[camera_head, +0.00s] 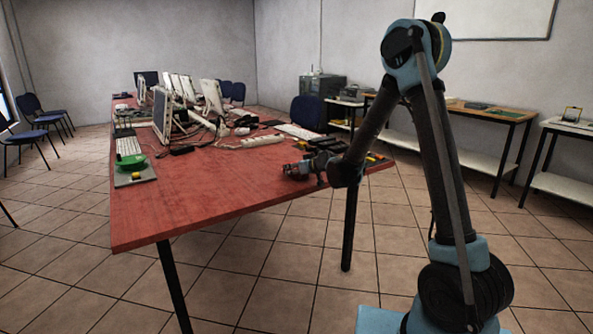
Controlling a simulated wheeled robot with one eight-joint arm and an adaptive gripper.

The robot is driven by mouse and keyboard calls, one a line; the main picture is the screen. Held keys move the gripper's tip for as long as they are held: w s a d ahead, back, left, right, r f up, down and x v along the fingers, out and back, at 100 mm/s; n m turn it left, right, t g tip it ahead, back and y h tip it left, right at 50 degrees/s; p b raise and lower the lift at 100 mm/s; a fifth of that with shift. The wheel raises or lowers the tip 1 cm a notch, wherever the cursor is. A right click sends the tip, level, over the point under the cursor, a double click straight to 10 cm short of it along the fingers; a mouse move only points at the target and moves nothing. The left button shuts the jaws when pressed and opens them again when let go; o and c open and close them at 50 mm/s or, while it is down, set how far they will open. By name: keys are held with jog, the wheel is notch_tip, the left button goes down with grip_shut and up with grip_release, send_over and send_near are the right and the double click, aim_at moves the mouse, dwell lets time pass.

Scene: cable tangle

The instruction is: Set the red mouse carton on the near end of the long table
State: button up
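The long table (190,205) has a red top, and its near end is wide and bare. My gripper (294,171) is low over the table's right part, near the right edge, pointing left. It is small and dark in this view, so I cannot tell whether its fingers are open or shut. A little red shows around the fingertips, but I cannot tell whether it is the carton or the table top. I cannot make out the red mouse carton for certain anywhere in view.
Dark and yellow items (325,144) lie just behind my gripper. A white power strip (249,142), keyboards, monitors (162,114) and cables crowd the table farther back. A green object (131,160) sits on a grey pad at the left edge. Blue chairs (40,135) stand left.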

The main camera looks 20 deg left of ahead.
jog(key=o, duration=0.4)
jog(key=shift+r, duration=0.1)
jog(key=v, duration=1.2)
